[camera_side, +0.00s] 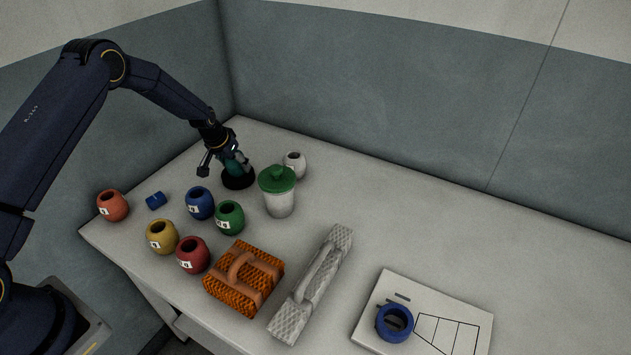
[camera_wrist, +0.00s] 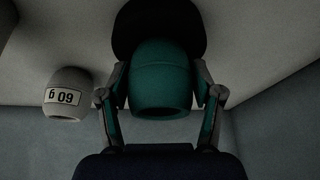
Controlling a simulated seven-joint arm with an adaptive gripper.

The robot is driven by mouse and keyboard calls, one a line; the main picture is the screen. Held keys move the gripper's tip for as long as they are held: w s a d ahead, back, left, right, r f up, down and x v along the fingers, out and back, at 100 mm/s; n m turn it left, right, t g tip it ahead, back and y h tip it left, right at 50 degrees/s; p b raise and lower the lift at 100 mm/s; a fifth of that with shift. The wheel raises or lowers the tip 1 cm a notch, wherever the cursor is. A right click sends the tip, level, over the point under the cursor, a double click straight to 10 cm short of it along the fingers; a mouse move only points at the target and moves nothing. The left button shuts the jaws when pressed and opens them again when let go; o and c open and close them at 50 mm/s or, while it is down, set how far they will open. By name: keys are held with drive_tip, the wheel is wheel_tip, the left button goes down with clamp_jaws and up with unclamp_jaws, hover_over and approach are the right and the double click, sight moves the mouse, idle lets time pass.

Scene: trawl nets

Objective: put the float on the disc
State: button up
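The float is a teal, rounded barrel shape (camera_wrist: 161,78) between my gripper's two fingers in the wrist view. In the side view the float (camera_side: 236,166) shows partly, below my gripper (camera_side: 238,158). My gripper (camera_wrist: 161,88) appears shut on it, a finger against each side. The disc is black and round (camera_side: 238,182), lying flat near the table's back corner. The float is over the disc; I cannot tell if they touch. In the wrist view the disc (camera_wrist: 160,22) is just beyond the float and partly hidden by it.
A white numbered float (camera_side: 294,164) stands just right of the disc, also in the wrist view (camera_wrist: 66,97). A green-lidded jar (camera_side: 279,198) is in front. Several coloured floats, an orange mesh block (camera_side: 243,293) and a grey one (camera_side: 310,287) stand nearer. The back right is clear.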

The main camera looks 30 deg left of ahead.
drive_tip(key=shift+o, duration=1.4)
drive_tip(key=shift+r, duration=0.2)
drive_tip(key=s+d+v, duration=0.1)
drive_tip(key=d+v, duration=0.1)
drive_tip(key=v, duration=1.1)
drive_tip(key=d+f+v, duration=0.1)
drive_tip(key=d+v, duration=0.1)
drive_tip(key=v, duration=1.1)
drive_tip(key=s+d+r, duration=0.2)
drive_tip(key=s+r, duration=0.1)
drive_tip(key=s, duration=0.6)
drive_tip(key=s+d+r+m, duration=0.1)
drive_tip(key=s+d+r, duration=0.1)
drive_tip(key=s, duration=0.7)
drive_tip(key=s+d+r+t, duration=0.1)
drive_tip(key=s+d+r, duration=0.2)
drive_tip(key=s, duration=0.6)
drive_tip(key=shift+d+r+m+h, duration=0.25)
drive_tip(key=shift+r+m+h, duration=0.05)
drive_tip(key=shift+r, duration=0.05)
